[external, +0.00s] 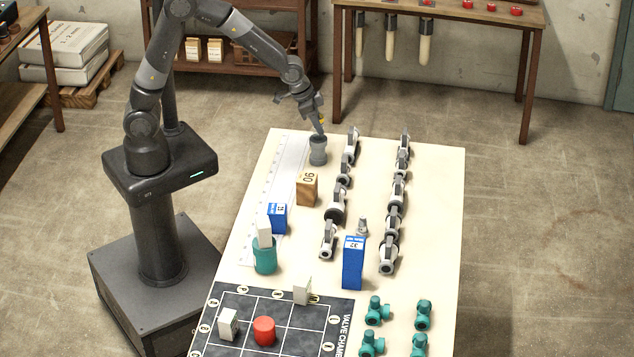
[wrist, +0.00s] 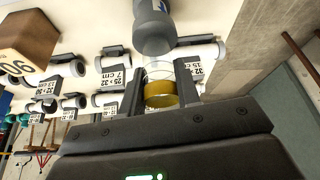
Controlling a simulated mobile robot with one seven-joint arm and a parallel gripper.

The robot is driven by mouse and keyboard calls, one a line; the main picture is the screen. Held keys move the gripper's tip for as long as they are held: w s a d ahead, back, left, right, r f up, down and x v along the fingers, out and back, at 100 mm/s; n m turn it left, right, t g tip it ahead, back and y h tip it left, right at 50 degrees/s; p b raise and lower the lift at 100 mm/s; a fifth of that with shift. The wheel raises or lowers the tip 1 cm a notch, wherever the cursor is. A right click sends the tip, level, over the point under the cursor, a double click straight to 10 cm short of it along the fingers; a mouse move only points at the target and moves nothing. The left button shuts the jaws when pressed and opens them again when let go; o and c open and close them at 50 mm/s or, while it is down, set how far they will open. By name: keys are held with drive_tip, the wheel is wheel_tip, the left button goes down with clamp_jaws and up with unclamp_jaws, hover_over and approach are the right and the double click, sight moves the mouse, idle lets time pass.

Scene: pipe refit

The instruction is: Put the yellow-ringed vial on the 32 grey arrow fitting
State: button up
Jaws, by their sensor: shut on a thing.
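My gripper (external: 321,128) is at the far end of the table, just above an upright grey fitting (external: 318,152). In the wrist view its two fingers (wrist: 160,92) are shut on a clear vial with a yellow ring (wrist: 161,101). The vial's clear end points at the rounded end of the grey fitting (wrist: 153,35), which bears a small blue-and-white mark. The two ends are very close or touching; I cannot tell which. No number is readable on this fitting. The vial is barely visible in the external view.
Grey-and-white pipe pieces (external: 337,203) stand in two rows to the right. A blue block marked 32 (external: 353,263), a teal cylinder (external: 264,256) and a dark grid board (external: 240,310) are nearer the front.

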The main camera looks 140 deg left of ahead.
drive_tip(key=shift+f, duration=0.15)
drive_tip(key=o, duration=0.9)
drive_tip(key=shift+o, duration=0.2)
drive_tip(key=v, duration=1.2)
drive_tip(key=shift+r, duration=0.25)
